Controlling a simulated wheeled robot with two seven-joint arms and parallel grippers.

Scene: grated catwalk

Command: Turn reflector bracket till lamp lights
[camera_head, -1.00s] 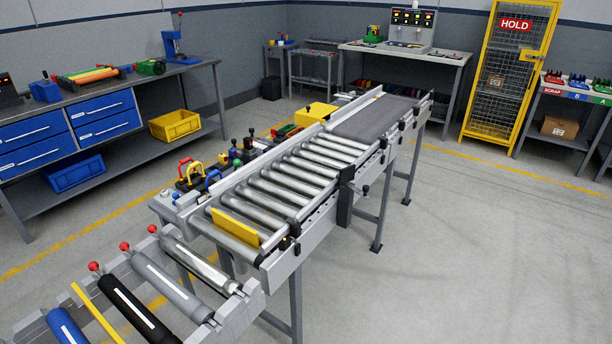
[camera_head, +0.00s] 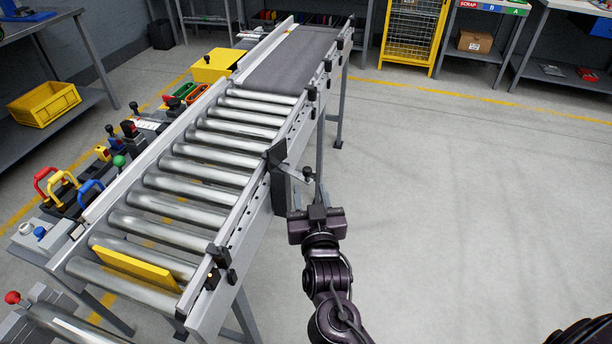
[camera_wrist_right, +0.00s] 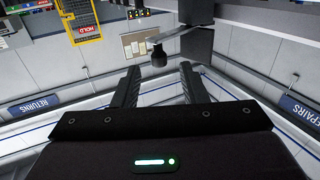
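A black block (camera_head: 279,168) is fixed to the near right side of the roller conveyor (camera_head: 245,205). A metal lever with a black knob (camera_head: 307,173) sticks out from it to the right. I cannot tell for certain whether this is the reflector bracket. In the wrist view the knob (camera_wrist_right: 159,56) hangs just beyond my fingertips, roughly between them and not touched. My right gripper (camera_head: 318,212) is beside the conveyor, just below the knob; its fingers (camera_wrist_right: 160,75) are apart and empty. My left gripper is out of view.
A yellow plate (camera_head: 137,268) stands across the near rollers. Small black fittings (camera_head: 220,256) line the conveyor's right rail. Coloured handles (camera_head: 65,188) and tools lie along its left side. The floor (camera_head: 450,220) on the right is open.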

